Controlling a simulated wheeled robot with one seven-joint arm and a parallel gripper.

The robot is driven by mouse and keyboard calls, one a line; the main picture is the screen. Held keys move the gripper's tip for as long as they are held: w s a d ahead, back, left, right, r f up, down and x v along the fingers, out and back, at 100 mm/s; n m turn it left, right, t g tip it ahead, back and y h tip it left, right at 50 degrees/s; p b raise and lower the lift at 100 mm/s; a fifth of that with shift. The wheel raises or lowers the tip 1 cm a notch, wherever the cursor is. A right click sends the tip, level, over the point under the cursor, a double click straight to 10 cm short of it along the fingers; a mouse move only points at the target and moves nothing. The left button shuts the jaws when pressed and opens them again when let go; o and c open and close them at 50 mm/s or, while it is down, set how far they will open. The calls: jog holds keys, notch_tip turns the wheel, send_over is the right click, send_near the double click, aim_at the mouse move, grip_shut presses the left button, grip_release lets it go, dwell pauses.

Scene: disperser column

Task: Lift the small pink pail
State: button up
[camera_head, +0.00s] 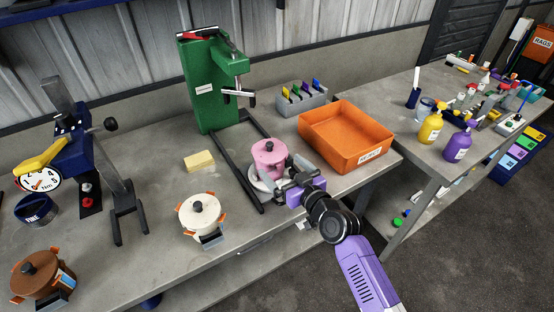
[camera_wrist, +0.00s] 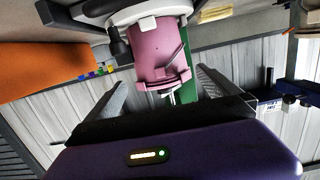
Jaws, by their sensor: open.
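The small pink pail (camera_head: 268,156) has a dark knob on its lid and stands upright on a light round plate (camera_head: 257,180) at the base of the green disperser column (camera_head: 205,88). My gripper (camera_head: 289,180) is at the front right of the pail, with its jaws pointing at it. In the wrist view the pink pail (camera_wrist: 160,50) appears upside down, ahead of and between the two spread grey fingers of my gripper (camera_wrist: 165,92). The gripper is open. Whether either finger touches the pail, I cannot tell. The pail's lower front is partly hidden by the gripper in the head view.
An orange bin (camera_head: 345,130) stands close to the right of the pail. A white pot (camera_head: 202,215) and a yellow sponge (camera_head: 199,161) lie to the left. A brown pot (camera_head: 42,277) is at far left. The column's dark base legs (camera_head: 236,178) flank the pail.

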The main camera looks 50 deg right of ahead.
aim_at(270, 154)
jog(key=shift+p+x, duration=0.55)
jog(key=shift+x, duration=3.35)
jog(key=shift+a+f, duration=0.1)
jog(key=shift+a, duration=0.05)
jog(key=shift+c, duration=0.2)
jog(key=c, duration=1.8)
jog(key=shift+c, duration=0.6)
jog(key=shift+r, duration=0.2)
